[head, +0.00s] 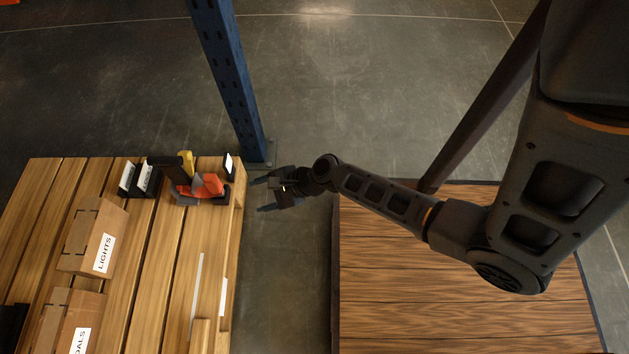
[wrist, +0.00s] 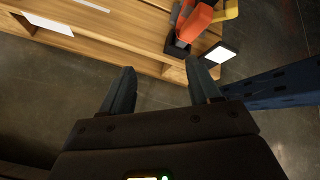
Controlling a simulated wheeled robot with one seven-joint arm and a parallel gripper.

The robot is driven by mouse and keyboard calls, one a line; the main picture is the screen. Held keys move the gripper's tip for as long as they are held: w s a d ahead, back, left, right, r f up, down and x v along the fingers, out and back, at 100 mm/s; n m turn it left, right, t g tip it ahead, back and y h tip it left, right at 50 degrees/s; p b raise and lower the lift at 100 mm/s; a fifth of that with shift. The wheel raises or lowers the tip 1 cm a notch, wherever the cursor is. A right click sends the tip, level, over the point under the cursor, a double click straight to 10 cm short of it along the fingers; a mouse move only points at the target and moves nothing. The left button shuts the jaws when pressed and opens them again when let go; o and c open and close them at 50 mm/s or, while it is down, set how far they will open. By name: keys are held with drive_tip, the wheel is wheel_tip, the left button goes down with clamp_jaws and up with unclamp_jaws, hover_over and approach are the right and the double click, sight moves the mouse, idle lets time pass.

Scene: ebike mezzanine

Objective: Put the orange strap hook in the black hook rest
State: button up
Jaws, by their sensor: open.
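The orange strap hook (head: 208,184) lies at the far right corner of the slatted wooden pallet top, among black and grey parts; it also shows at the top of the wrist view (wrist: 197,22). A black holder (head: 221,198), which looks like the hook rest, is low beside the orange piece and partly hidden by it. In the wrist view a black block (wrist: 178,47) sits at the pallet edge below the orange piece. My gripper (head: 262,194) is open and empty, just right of the pallet edge and apart from the hook, its fingers (wrist: 158,75) pointing toward the pallet.
A yellow piece (head: 186,162) and black holders with white cards (head: 137,178) crowd the hook. A blue post (head: 228,80) rises behind the corner. Cardboard boxes (head: 92,237) stand on the left. A dark-edged wooden platform (head: 450,290) is at right; bare floor lies between.

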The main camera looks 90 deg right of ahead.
drive_tip(key=s+a+r+n+h, duration=0.2)
drive_tip(key=s+a+r+n, duration=0.5)
drive_tip(key=s+r+n, duration=0.45)
drive_tip(key=s+a+r+n+t+y, duration=0.1)
drive_tip(key=a+r+n+t, duration=0.1)
drive_tip(key=r+n, duration=0.7)
drive_tip(key=s+a+r+n+t+y, duration=0.1)
drive_tip(key=a+r+n, duration=0.4)
drive_tip(key=r, duration=0.8)
drive_tip(key=n+t, duration=0.1)
drive_tip(key=n, duration=0.2)
drive_tip(key=shift+s+a+r+n, duration=0.15)
drive_tip(key=shift+s+a+n, duration=0.05)
drive_tip(key=shift+s+n, duration=0.2)
drive_tip(key=shift+c, duration=0.4)
